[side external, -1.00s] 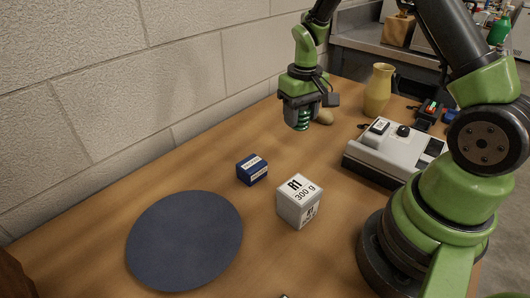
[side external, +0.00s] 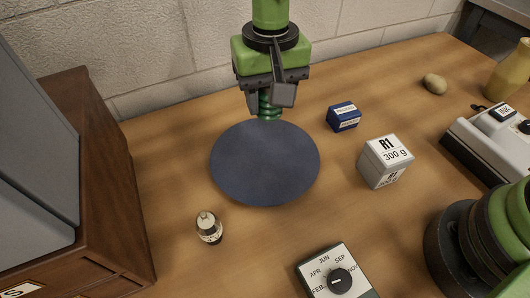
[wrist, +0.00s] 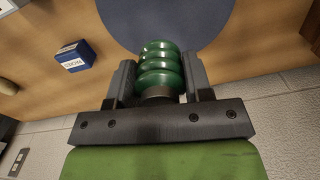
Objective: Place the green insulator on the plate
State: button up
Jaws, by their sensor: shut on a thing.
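The green ribbed insulator (wrist: 160,68) is between the jaws of my gripper (wrist: 160,85) in the wrist view. My gripper is shut on it. In the side view my gripper (side external: 268,92) points down at the far edge of the plate, with the insulator (side external: 268,106) below the jaws. The plate (side external: 265,165) is a flat dark blue-grey disc on the table, with nothing on it. It also shows in the wrist view (wrist: 122,22), beyond the insulator. I cannot tell whether the insulator touches the plate or hangs above it.
A blue box (side external: 343,117) and a white R1 box (side external: 385,161) stand right of the plate. A small bottle-like item (side external: 209,227) and a dial box (side external: 337,277) are nearer the camera. A wooden cabinet (side external: 105,200) is at left. The wall is close behind my gripper.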

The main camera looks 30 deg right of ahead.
aim_at(265, 118)
jog(key=f, duration=0.3)
jog(key=a+f, duration=0.1)
jog(key=f, duration=0.1)
jog(key=shift+s+f, duration=0.1)
jog(key=shift+s, duration=0.2)
jog(key=shift+f, duration=2.35)
jog(key=shift+f, duration=0.1)
jog(key=o, duration=1)
jog(key=shift+c, duration=0.2)
notch_tip(265, 118, up, 12)
jog(key=shift+r, duration=0.15)
